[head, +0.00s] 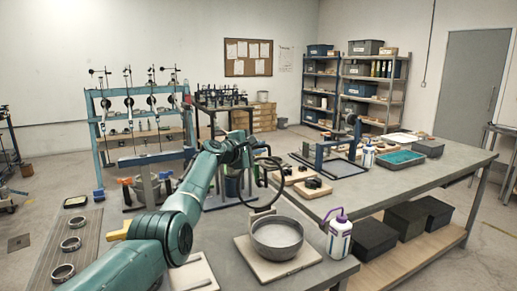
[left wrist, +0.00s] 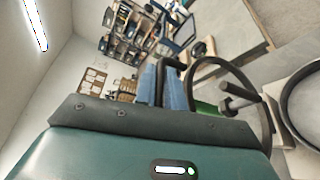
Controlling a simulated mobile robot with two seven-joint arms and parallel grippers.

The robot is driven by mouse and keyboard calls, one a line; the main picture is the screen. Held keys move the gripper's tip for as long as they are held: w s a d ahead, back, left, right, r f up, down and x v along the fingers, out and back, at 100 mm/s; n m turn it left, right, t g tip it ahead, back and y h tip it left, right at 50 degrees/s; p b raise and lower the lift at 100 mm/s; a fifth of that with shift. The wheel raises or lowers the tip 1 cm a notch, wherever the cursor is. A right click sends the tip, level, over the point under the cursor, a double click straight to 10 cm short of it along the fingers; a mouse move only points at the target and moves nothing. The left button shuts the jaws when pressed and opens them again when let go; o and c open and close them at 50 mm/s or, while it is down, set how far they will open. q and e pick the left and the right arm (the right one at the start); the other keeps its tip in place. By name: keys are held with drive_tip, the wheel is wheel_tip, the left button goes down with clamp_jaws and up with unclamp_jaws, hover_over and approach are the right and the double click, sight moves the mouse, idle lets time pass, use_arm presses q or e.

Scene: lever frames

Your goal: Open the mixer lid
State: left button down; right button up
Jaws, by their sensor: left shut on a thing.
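The mixer's round grey bowl (head: 278,238) sits on a pale board at the near end of the bench. A black ring-shaped piece, which looks like the mixer lid (head: 265,188), stands steeply raised at the bowl's back left. The lid also shows in the left wrist view (left wrist: 231,67) as a thick black loop beside a dark bar. My left gripper (head: 262,151) is at the upper part of the lid. Its blue fingers (left wrist: 164,88) are shut on a black handle piece there. The exact grip is partly hidden. My right gripper is not in view.
A white bottle with a purple top (head: 339,236) stands just right of the bowl. A blue frame (head: 330,150) and small wooden boards stand farther along the bench. A teal rack (head: 140,115) is behind at left. The floor aisle at right is clear.

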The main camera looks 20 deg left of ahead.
use_arm(q)
drive_tip(key=shift+w+d+r, duration=0.1)
drive_tip(key=shift+w, duration=0.1)
idle(0.3)
drive_tip(key=c, duration=1.7)
unclamp_jaws()
drive_tip(key=shift+w+d, duration=0.1)
drive_tip(key=shift+d, duration=0.1)
drive_tip(key=shift+o, duration=1.1)
drive_tip(key=shift+a+f, duration=0.2)
drive_tip(key=shift+s+a+r, duration=0.1)
drive_tip(key=shift+s+a, duration=0.3)
drive_tip(key=shift+s, duration=0.25)
drive_tip(key=v, duration=1.1)
drive_tip(key=shift+s+b, duration=0.35)
drive_tip(key=shift+b, duration=0.1)
drive_tip(key=shift+d+r, duration=0.1)
